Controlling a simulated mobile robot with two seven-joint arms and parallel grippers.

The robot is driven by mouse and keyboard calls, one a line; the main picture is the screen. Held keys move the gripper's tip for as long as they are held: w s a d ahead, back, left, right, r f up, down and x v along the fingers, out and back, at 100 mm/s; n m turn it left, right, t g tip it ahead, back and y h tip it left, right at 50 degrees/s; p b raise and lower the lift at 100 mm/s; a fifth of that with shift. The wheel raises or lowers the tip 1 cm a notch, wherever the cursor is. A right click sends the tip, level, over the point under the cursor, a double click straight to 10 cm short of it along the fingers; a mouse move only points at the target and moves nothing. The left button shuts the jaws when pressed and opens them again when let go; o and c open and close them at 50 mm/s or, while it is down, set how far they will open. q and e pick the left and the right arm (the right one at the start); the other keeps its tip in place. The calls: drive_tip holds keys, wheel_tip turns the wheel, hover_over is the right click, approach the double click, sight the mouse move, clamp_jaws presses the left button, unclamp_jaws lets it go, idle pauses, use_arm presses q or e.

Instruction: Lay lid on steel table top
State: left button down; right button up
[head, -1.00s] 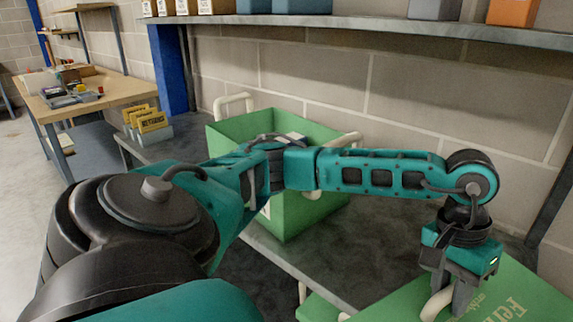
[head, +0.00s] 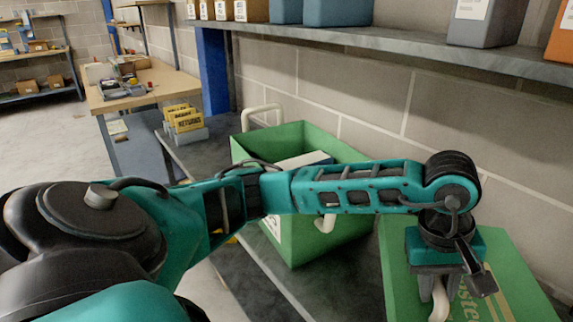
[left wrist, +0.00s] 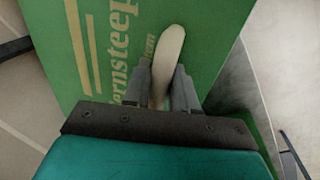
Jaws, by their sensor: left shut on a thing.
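A flat green lid (head: 515,265) with yellow lettering is at the lower right of the head view. It is over the steel table top (head: 335,285), right of the open green crate (head: 300,245). My left gripper (head: 440,290) points down and is shut on the lid's cream handle (head: 440,308). In the left wrist view the fingers (left wrist: 165,88) stand on both sides of the handle (left wrist: 168,50), with the lid (left wrist: 115,40) behind. I cannot tell whether the lid touches the table top. Its near end is cut off. My right gripper is not in view.
The crate has cream handles and something pale inside. A grey holder with yellow cards (head: 185,125) stands behind it. A shelf (head: 400,45) with bins runs along the block wall (head: 340,85) above. A wooden bench (head: 140,88) is at the back left.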

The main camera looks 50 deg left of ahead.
use_arm(q)
drive_tip(key=shift+d+r, duration=0.1)
drive_tip(key=shift+d, duration=0.05)
wheel_tip(320, 180, down, 10)
drive_tip(key=shift+f, duration=0.1)
drive_tip(key=c, duration=0.9)
unclamp_jaws()
drive_tip(key=r, duration=0.4)
drive_tip(key=s+a+r, duration=0.1)
drive_tip(key=r, duration=0.7)
drive_tip(key=shift+s+a, duration=0.35)
drive_tip(key=shift+a, duration=0.05)
